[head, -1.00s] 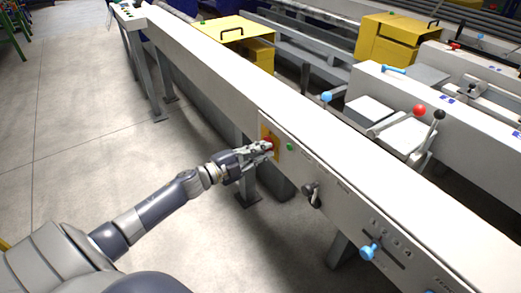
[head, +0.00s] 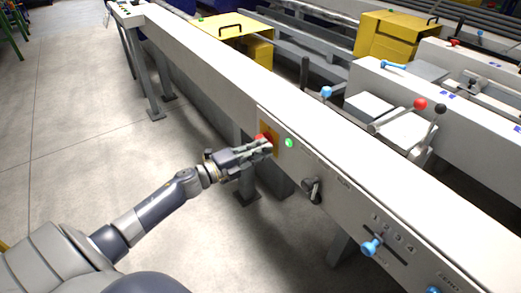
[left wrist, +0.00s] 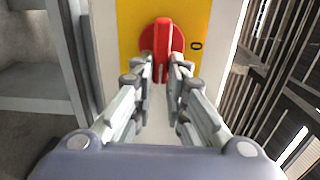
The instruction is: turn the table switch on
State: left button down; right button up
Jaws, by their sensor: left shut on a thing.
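The red rotary switch (left wrist: 162,38) sits on a yellow plate (left wrist: 130,22) on the side face of the long table. In the left wrist view its handle bar stands upright in the picture, near a "0" mark. The switch also shows in the head view (head: 261,137), partly hidden by my fingers. My left gripper (head: 268,148) is shut on the switch handle; its fingertips lie on both sides of the bar in the left wrist view (left wrist: 162,68). A green lamp (head: 289,143) beside the plate looks lit. My right gripper is not in view.
The long white table (head: 215,75) runs from upper left to lower right. Right of the switch are a black-grey knob (head: 311,188) and a blue lever (head: 371,246). Red and black ball levers stand behind the table. Open floor (head: 75,150) lies to the left.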

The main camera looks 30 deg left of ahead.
pick_arm(q)
jog(key=shift+f, duration=0.1)
jog(key=c, duration=1.6)
grip_release()
jog(key=shift+s, duration=0.1)
jog(key=v, duration=1.2)
jog(key=shift+f, duration=0.1)
